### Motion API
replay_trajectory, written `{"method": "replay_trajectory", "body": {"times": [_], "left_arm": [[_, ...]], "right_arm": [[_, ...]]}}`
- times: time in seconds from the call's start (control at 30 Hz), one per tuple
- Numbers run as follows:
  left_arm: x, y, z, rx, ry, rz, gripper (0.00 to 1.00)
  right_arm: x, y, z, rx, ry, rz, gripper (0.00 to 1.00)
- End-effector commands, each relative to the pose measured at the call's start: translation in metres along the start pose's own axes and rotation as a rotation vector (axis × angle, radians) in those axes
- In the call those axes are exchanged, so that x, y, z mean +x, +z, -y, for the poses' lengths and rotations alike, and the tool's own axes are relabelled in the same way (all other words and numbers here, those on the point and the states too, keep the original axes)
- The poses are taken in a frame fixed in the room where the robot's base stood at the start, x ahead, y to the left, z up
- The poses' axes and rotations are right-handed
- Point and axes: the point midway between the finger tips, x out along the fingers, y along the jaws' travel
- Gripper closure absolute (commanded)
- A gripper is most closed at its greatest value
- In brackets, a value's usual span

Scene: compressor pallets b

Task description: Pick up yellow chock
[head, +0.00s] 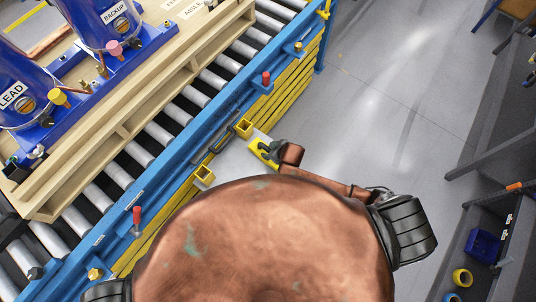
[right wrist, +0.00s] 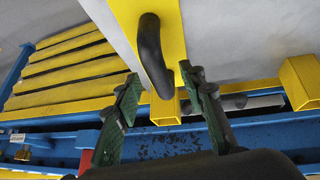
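The yellow chock (head: 258,156) is beside the blue conveyor frame, low at its right side, partly hidden by my right gripper (head: 276,149). In the right wrist view the chock is a yellow plate (right wrist: 122,18) with a curved black handle (right wrist: 151,45). The two green-padded fingers of my right gripper (right wrist: 159,78) are apart, one on each side of the handle's lower end. I see no clear grip on it. My left gripper is not in view.
The roller conveyor (head: 158,133) carries a wooden pallet (head: 125,130) with blue compressors. Yellow square sockets (head: 203,176) line its side, near red-topped pegs (head: 266,77). Open grey floor (head: 375,95) lies right. A dark shelf with a blue bin (head: 482,245) stands at far right.

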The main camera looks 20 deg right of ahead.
Motion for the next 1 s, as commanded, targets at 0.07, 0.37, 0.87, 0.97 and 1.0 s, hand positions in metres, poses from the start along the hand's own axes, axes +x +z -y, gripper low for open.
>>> {"method": "replay_trajectory", "body": {"times": [0.07,0.37,0.87,0.97,1.0], "left_arm": [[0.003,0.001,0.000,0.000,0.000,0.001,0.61],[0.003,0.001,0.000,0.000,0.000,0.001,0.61],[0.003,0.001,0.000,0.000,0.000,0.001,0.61],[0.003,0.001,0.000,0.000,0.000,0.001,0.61],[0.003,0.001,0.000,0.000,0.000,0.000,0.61]], "right_arm": [[0.013,0.000,0.000,-0.001,0.001,0.001,0.63],[0.023,0.000,0.001,0.000,0.000,0.000,0.63],[0.023,0.000,0.000,0.000,0.000,0.000,0.92],[0.023,0.000,0.000,0.000,0.000,0.000,0.99],[0.023,0.000,0.000,0.000,0.000,0.000,1.00]]}}
